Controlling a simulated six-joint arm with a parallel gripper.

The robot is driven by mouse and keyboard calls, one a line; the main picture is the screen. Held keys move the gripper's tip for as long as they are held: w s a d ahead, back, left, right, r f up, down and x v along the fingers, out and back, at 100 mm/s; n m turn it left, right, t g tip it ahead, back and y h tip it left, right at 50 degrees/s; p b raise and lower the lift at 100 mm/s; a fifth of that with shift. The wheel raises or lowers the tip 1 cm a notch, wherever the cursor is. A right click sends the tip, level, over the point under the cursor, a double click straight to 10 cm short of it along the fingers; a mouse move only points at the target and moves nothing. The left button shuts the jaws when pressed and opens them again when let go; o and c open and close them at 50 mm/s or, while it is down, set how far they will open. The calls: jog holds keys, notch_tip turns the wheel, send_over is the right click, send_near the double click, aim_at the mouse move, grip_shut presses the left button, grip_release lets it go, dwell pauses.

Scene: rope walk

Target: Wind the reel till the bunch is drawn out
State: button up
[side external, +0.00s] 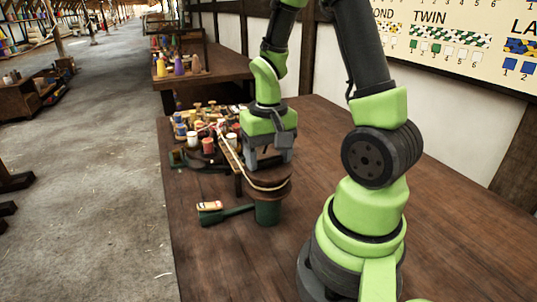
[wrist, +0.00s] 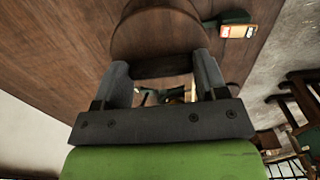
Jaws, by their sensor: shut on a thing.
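The reel (side external: 272,181) is a round brown drum on a dark green stand (side external: 267,211), near the left front of the bench. A cream strand (side external: 232,150) runs from the cluttered rack behind and curves around the reel's side. My gripper (side external: 269,160) points down over the reel, with its jaws shut on its upper part. In the wrist view my gripper's fingers (wrist: 161,66) stand on either side of a brown part of the reel (wrist: 155,36). The exact part held is hard to make out. I cannot pick out the bunch at the strand's far end.
Several small spools and pots (side external: 207,145) crowd the bench behind. A wall board (side external: 450,40) hangs behind.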

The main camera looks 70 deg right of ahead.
jog(key=n, duration=0.5)
jog(key=shift+n, duration=0.3)
jog(key=n, duration=0.4)
jog(key=shift+n, duration=0.3)
dwell(0.4)
jog(key=o, duration=0.9)
jog(key=shift+o, duration=0.2)
